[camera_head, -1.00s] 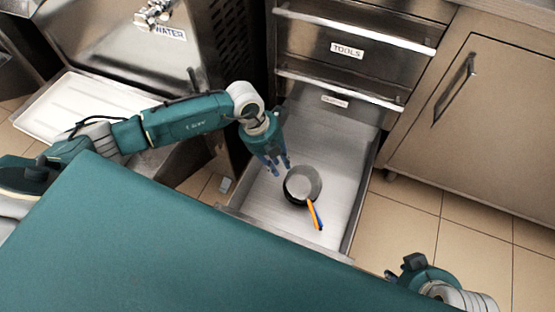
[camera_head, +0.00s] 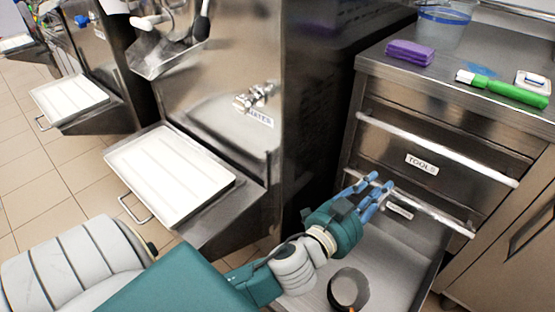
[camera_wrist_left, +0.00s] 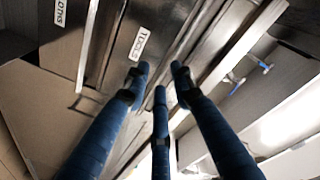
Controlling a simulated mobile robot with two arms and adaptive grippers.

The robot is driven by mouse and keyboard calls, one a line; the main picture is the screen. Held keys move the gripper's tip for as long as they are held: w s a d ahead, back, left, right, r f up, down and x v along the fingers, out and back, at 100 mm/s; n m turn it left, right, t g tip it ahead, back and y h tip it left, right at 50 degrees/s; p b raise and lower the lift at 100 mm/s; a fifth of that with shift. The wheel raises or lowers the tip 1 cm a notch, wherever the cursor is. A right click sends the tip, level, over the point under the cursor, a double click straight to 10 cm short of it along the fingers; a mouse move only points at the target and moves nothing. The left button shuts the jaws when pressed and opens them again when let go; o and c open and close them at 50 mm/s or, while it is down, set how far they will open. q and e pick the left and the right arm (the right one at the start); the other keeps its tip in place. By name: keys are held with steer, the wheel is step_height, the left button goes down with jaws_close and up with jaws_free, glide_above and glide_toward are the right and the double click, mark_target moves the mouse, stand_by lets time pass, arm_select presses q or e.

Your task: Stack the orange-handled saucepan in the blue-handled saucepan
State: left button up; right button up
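A dark round saucepan (camera_head: 348,288) sits in the open lower drawer (camera_head: 408,262) at the bottom edge of the head view. One second ago an orange handle and a blue handle lay side by side there, with the pans appearing nested. My left gripper (camera_head: 370,188) is open and empty, raised above the drawer near its front bar. In the left wrist view its blue fingers (camera_wrist_left: 158,82) are spread with nothing between them. My right gripper is out of view.
The closed TOOLS drawer (camera_head: 440,158) is above the open one.

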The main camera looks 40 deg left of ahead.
arm_select(q)
steer(key=s+a+f+n+g+y, duration=0.25)
steer(key=s+a+f+g, duration=0.2)
steer(key=s+f, duration=0.4)
steer(key=s+a+f+n+g+y, duration=0.1)
steer(key=s+a+f+n+g, duration=0.2)
steer(key=s+f+g, duration=0.5)
steer(key=s+d+f+g+h, duration=0.1)
steer(key=s+f, duration=0.4)
steer(key=s, duration=0.5)
steer(key=shift+s+d+f+g+h, duration=0.4)
steer(key=shift+d+h, duration=0.15)
steer(key=shift+d, duration=0.15)
